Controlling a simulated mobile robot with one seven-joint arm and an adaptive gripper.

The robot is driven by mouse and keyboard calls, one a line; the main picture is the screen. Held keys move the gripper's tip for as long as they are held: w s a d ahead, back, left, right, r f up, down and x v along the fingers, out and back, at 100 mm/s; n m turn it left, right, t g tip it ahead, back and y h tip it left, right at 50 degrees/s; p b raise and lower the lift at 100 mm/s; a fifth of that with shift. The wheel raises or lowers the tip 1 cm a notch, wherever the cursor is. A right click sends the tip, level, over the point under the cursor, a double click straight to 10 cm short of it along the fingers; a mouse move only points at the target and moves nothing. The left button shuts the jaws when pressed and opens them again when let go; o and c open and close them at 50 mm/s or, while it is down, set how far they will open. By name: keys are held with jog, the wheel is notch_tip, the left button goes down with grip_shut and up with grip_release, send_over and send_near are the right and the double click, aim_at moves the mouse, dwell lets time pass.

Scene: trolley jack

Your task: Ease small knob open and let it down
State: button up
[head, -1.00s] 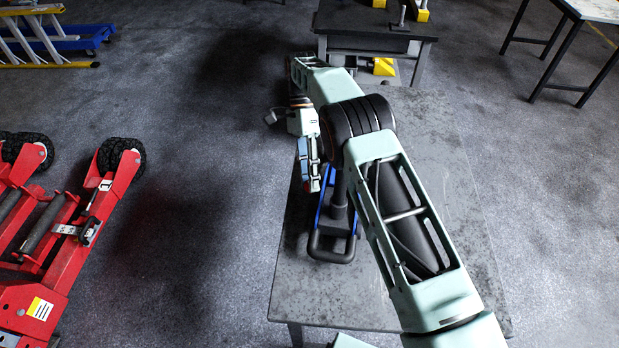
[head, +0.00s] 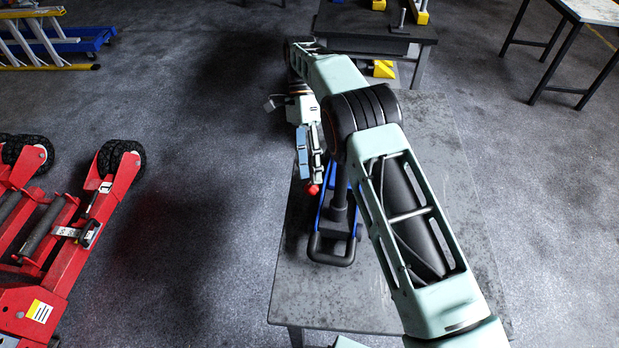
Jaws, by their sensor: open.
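The trolley jack is the blue and black device (head: 333,238) on the grey table, mostly hidden behind my arm. Its black loop handle (head: 331,256) points toward the camera. A small red knob (head: 312,189) shows at the jack's left side, right at the tips of my gripper. My gripper (head: 311,178) points down toward the camera, with its fingers just above the knob. It is open. Whether a finger touches the knob cannot be told from this view.
The grey table (head: 300,290) has bare room in front of the jack and to the right of my arm. A red wheeled machine (head: 60,250) stands on the floor at left. A dark bench (head: 375,45) with yellow pieces stands behind. A blue cart (head: 80,42) is far left.

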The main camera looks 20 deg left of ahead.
aim_at(309, 186)
notch_tip(309, 186, up, 6)
jog(key=shift+f, duration=0.15)
dwell(0.3)
jog(key=s+a+n+t+p, duration=0.2)
jog(key=n+t, duration=0.2)
jog(key=n, duration=0.9)
jog(key=s+a+n+t+p, duration=0.15)
jog(key=n+t, duration=0.25)
jog(key=n, duration=0.9)
jog(key=shift+h, duration=0.3)
jog(key=x, duration=0.3)
jog(key=p+x, duration=0.1)
jog(key=x, duration=0.2)
jog(key=p+x, duration=0.1)
jog(key=x, duration=0.3)
jog(key=shift+w+a+f, duration=0.15)
jog(key=shift+w+a, duration=0.05)
jog(key=shift+w, duration=0.15)
